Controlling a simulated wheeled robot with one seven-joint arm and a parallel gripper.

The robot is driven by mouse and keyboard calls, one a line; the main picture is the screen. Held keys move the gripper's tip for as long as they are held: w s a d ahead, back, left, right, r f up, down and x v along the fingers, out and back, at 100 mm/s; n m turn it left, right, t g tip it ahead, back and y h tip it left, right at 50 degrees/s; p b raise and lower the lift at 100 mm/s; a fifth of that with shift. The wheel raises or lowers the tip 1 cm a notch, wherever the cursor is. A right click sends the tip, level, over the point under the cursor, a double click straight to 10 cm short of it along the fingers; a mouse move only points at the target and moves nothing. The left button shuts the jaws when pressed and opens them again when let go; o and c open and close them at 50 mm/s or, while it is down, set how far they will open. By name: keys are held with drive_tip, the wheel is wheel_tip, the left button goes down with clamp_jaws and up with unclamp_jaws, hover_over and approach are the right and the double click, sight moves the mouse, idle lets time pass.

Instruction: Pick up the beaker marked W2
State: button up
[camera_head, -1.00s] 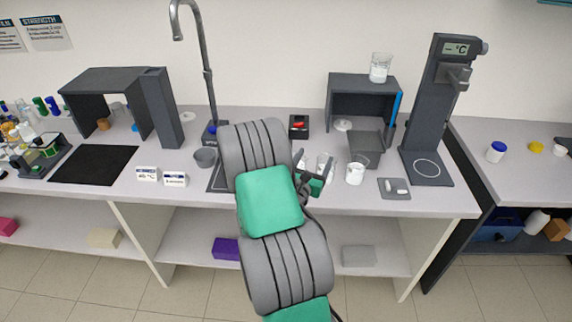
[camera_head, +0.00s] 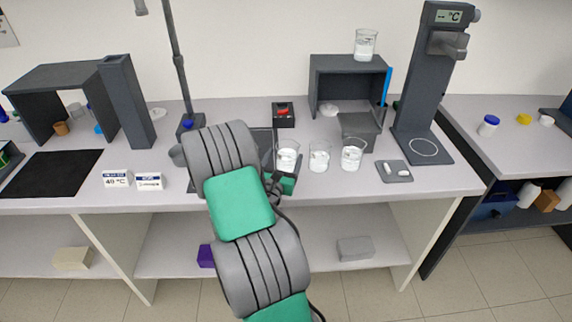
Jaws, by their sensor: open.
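Three clear beakers with white contents stand in a row on the bench: a left one (camera_head: 287,158), a middle one (camera_head: 319,157) and a right one (camera_head: 352,155). Another beaker (camera_head: 365,45) stands on top of the dark open-front box. Their marks are too small to read, so I cannot tell which is W2. My gripper (camera_head: 281,182) is at the end of my grey and green arm, just in front of the left beaker. It is open and holds nothing that I can see. Its fingers are mostly hidden by my arm.
The dark box (camera_head: 318,88) stands behind the beakers. A tall dark stand with a display (camera_head: 418,90) and a small grey tray (camera_head: 394,171) are to the right. A tap post (camera_head: 181,75) rises at left. Two label cards (camera_head: 148,181) stand near the front edge.

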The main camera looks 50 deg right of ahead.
sight(289, 143)
drive_tip(key=p+x, duration=0.3)
drive_tip(key=x, duration=0.4)
drive_tip(key=shift+w+d+f, duration=0.15)
drive_tip(key=shift+d+f, duration=0.05)
drive_tip(key=shift+d, duration=0.05)
drive_tip(key=shift+c, duration=0.4)
drive_tip(key=c, duration=1.4)
